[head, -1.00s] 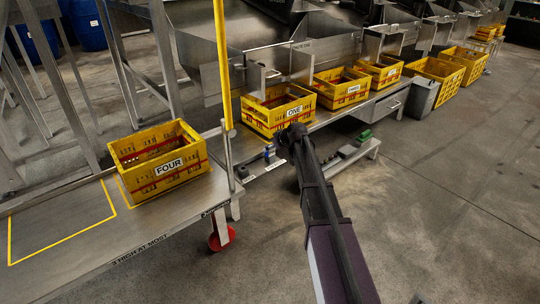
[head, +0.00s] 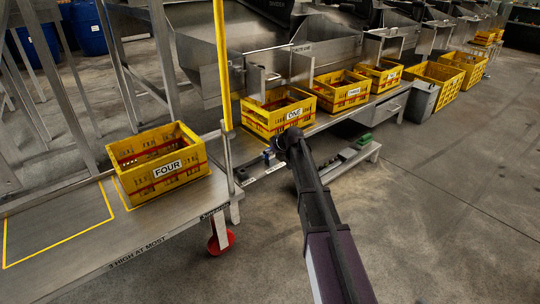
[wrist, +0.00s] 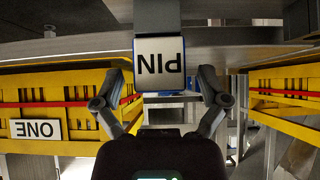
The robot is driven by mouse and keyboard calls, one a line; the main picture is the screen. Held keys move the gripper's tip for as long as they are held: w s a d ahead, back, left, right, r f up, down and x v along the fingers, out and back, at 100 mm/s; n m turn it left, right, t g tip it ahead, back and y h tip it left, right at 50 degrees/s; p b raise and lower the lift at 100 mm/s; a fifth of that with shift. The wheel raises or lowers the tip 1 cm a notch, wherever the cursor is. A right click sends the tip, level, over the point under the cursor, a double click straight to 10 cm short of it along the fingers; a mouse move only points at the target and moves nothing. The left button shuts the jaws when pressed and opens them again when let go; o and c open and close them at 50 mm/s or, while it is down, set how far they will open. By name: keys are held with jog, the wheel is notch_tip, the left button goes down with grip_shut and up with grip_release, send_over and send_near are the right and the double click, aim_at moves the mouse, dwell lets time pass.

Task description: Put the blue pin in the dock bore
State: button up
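The blue pin (head: 268,155) is a small blue thing at the bench edge, just left of my gripper in the head view. In the wrist view, which is upside down, a block with blue edges and a white PIN label (wrist: 160,64) fills the top centre, with a grey part beyond it. My gripper (wrist: 162,80) has its two fingers spread, one on each side of the label, with a gap showing on both sides. In the head view my dark gripper (head: 282,146) is small and its fingers are hard to make out. I cannot make out the dock bore.
Yellow crate ONE (head: 279,112) stands on the bench just behind my gripper. Crate FOUR (head: 163,175) stands on the cart at left, beside a yellow post (head: 224,75). A green object (head: 362,140) lies on a low shelf at right. The floor at right is clear.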

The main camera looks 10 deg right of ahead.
jog(key=c, duration=0.8)
jog(key=shift+r, duration=0.1)
notch_tip(320, 180, up, 3)
jog(key=p, duration=0.3)
jog(key=s, duration=0.5)
jog(key=s+r+p, duration=0.1)
jog(key=s, duration=0.4)
jog(key=s+p, duration=0.1)
jog(key=s, duration=0.5)
jog(key=shift+d+r, duration=0.1)
jog(key=shift+r, duration=0.3)
jog(key=shift+w+a+r+p, duration=0.85)
jog(key=shift+w+a, duration=0.6)
jog(key=shift+a, duration=0.6)
jog(key=shift+w+a+r+p, duration=0.85)
jog(key=shift+w+a, duration=0.65)
jog(key=shift+a, duration=0.55)
jog(key=shift+w+a+r+p, duration=0.85)
jog(key=shift+w+a, duration=0.6)
jog(key=shift+a, duration=0.6)
